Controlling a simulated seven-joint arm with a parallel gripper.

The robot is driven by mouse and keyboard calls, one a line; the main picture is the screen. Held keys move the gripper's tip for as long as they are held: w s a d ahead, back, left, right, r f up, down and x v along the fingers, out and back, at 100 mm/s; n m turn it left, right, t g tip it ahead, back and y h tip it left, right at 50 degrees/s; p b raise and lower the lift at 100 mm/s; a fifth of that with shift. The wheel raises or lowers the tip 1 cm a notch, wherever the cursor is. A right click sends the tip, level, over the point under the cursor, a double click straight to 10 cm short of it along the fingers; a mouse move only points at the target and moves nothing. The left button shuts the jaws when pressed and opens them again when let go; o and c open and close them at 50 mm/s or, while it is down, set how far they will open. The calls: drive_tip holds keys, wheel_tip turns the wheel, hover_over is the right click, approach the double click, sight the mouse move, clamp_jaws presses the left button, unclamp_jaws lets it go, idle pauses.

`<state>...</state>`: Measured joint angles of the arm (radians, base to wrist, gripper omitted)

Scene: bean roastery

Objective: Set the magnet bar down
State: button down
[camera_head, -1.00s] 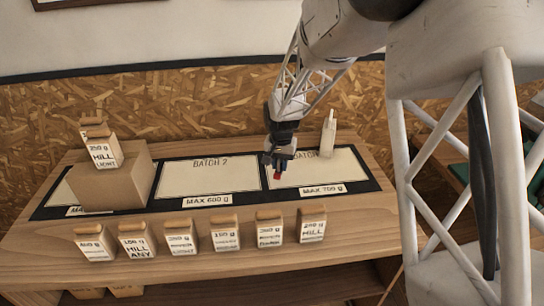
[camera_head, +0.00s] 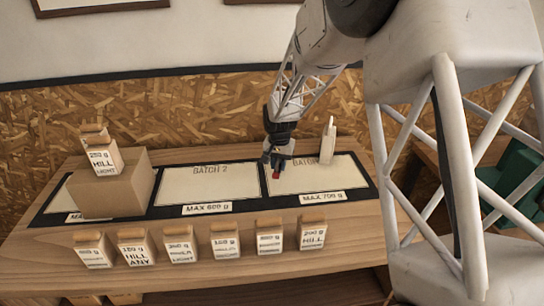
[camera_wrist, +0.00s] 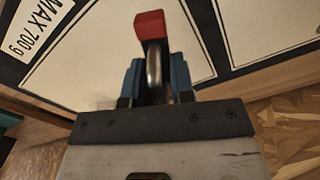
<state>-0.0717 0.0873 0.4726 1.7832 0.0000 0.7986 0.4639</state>
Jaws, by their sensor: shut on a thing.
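The magnet bar (camera_wrist: 154,70) is a grey metal piece with a red end (camera_wrist: 149,25). In the wrist view it stands between the blue fingers of my gripper (camera_wrist: 156,85), which is shut on it. In the head view my gripper (camera_head: 277,160) hangs over the left part of the right-hand batch panel, and the red end (camera_head: 276,175) shows below its fingers. I cannot tell whether the bar touches the panel (camera_head: 325,177) or hangs just above it.
A white upright bottle-like object (camera_head: 328,140) stands at the right panel's back. The BATCH 2 panel (camera_head: 210,185) is bare. A cardboard box (camera_head: 115,190) with a bag (camera_head: 102,157) on it covers much of the left panel. Several labelled bags (camera_head: 181,246) line the front edge.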

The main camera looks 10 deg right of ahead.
drive_tip(key=w, duration=0.7)
drive_tip(key=w+f, duration=0.1)
drive_tip(key=w, duration=0.3)
drive_tip(key=shift+w+a, duration=0.25)
drive_tip(key=shift+a, duration=0.15)
drive_tip(key=shift+f, duration=1.8)
drive_tip(key=shift+f, duration=0.15)
drive_tip(key=c, duration=1)
unclamp_jaws()
drive_tip(key=shift+r, duration=0.2)
wheel_tip(320, 180, up, 12)
drive_tip(key=shift+f, duration=0.1)
